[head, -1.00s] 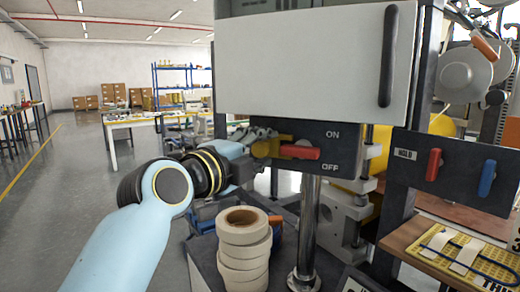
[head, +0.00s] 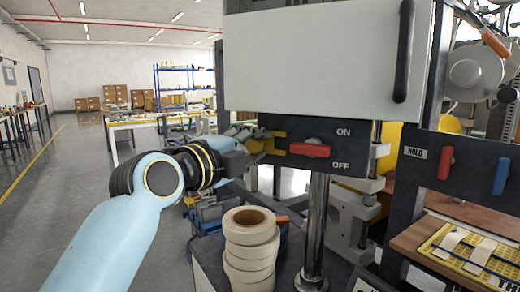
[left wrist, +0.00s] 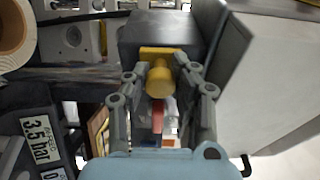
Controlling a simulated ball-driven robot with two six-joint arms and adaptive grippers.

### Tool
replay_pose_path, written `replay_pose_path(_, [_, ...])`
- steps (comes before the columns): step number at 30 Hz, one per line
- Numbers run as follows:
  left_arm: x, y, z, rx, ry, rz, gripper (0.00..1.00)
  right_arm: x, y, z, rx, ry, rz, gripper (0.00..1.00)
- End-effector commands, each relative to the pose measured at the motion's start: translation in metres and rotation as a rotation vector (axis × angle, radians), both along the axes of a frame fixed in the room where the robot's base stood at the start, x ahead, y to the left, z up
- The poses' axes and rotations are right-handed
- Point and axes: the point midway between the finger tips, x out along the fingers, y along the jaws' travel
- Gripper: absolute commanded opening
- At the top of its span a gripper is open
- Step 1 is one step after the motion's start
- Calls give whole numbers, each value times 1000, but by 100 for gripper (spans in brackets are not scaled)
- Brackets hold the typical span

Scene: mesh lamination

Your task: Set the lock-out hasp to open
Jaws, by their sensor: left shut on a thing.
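The yellow lock-out hasp (head: 274,142) is on the dark switch panel (head: 345,150), to the left of the red switch handle (head: 310,150). The handle lies roughly level between the words ON and OFF. My left gripper (head: 256,145) reaches in from the left and is shut on the hasp. In the left wrist view, the fingers (left wrist: 161,88) stand on both sides of the hasp's yellow knob (left wrist: 160,77). A yellow plate shows behind the knob. The fingers partly hide the hasp in the head view. My right gripper is not in view.
A white guard door (head: 315,55) with a black handle hangs just above the panel. A stack of tape rolls (head: 250,260) stands below my left arm. A steel post (head: 316,220) rises below the panel. A panel with red and blue levers (head: 465,170) is at right.

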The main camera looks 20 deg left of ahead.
Motion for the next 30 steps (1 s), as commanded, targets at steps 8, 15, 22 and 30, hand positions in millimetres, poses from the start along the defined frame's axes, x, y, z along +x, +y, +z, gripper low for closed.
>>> replay_pose_path(8, [0, 1, 0, 6, -1, 3, 39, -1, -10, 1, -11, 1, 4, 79])
replay_pose_path(15, [0, 0, 0, 4, -1, 2, 51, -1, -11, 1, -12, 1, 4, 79])
replay_pose_path(22, [-9, 3, 0, 6, -1, 2, 51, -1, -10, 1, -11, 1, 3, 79])
replay_pose_path(30, [-63, 18, -1, 9, 0, 2, 51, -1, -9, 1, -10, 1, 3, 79])
